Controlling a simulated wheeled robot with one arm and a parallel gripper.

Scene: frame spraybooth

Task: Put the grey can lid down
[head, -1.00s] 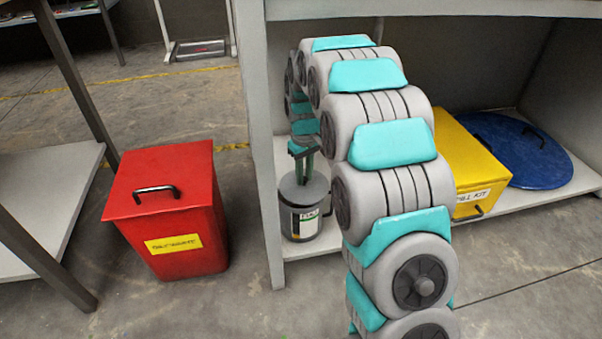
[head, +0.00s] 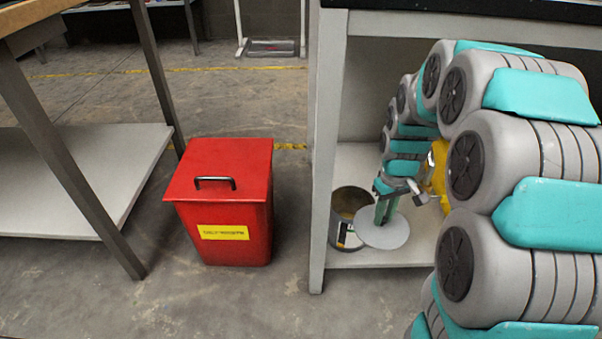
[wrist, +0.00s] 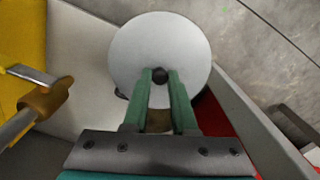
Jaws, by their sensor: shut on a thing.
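The grey can lid (head: 383,232) is a flat round disc, held by its small dark knob in my gripper (head: 385,212). In the wrist view the lid (wrist: 160,50) lies across the ends of my gripper's green fingers (wrist: 160,80), which are shut on the knob. The open can (head: 348,215) stands on the lower shelf, just left of the lid in the head view, with its inside showing. The lid is off the can, beside it and over the shelf. I cannot tell whether the lid touches the shelf.
The lower shelf (head: 345,258) has a grey post (head: 325,150) at its left front. A red bin (head: 222,200) with a lid stands on the floor to the left.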

